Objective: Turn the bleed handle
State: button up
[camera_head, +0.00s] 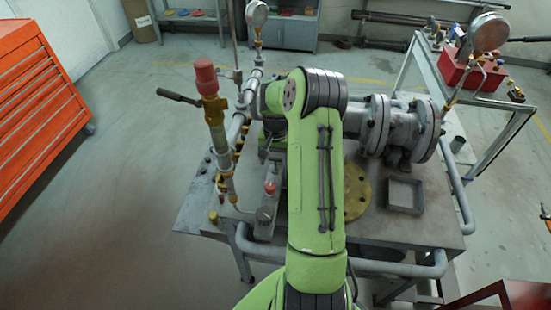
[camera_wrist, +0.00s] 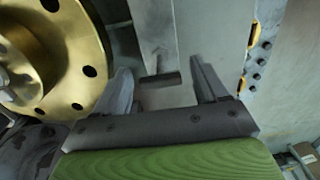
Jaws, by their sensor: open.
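My gripper (camera_wrist: 165,82) is open in the wrist view, its two fingers spread apart. A short dark bar (camera_wrist: 160,79) shows in the gap between the fingers, in front of a grey plate; it looks like a small handle, and I cannot tell whether it is the bleed handle. I see no finger closed on it. In the head view my green arm reaches over the bench and hides my gripper and that bar. A black lever (camera_head: 178,96) sticks out left from an upright brass valve with a red cap (camera_head: 206,76).
A brass flange (camera_wrist: 88,42) stands close on the left in the wrist view. An orange tool cabinet (camera_head: 38,95) stands left; floor between is clear.

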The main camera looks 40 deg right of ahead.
jog(key=c, duration=1.1)
jog(key=shift+o, duration=0.2)
jog(key=shift+n, duration=0.3)
jog(key=n, duration=0.3)
jog(key=shift+n, duration=0.3)
jog(key=n, duration=0.4)
jog(key=shift+n, duration=0.3)
jog(key=n, duration=0.4)
jog(key=shift+n, duration=2.1)
